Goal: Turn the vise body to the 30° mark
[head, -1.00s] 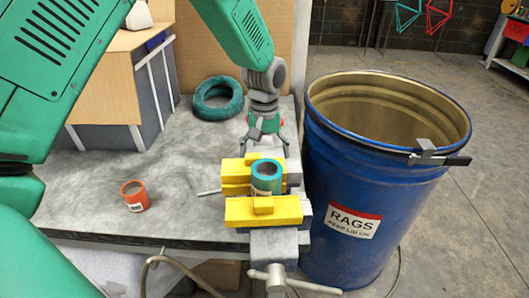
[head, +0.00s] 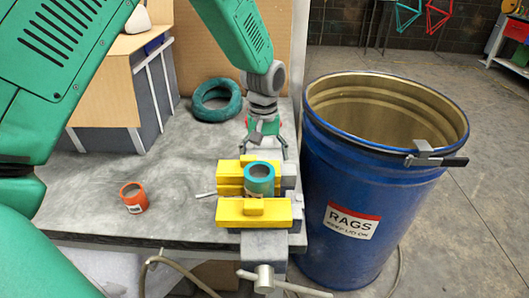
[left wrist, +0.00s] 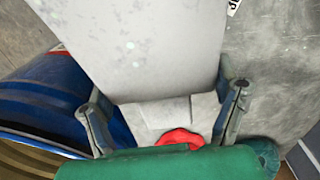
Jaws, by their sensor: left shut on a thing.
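The vise (head: 280,238) stands at the front right corner of the bench, with yellow jaws (head: 240,211) around a teal can (head: 259,180). My left gripper (head: 266,148) is at the vise's far end, behind the jaws. In the left wrist view its fingers (left wrist: 165,112) lie on both sides of the grey vise body (left wrist: 150,50), shut on it. My right gripper is out of view.
A blue rags drum (head: 375,190) with a clamp on its rim stands close right of the vise. An orange can (head: 133,197) is on the bench at left. A teal ring (head: 216,100) and a grey and wooden box (head: 115,95) are further back. The middle of the bench is clear.

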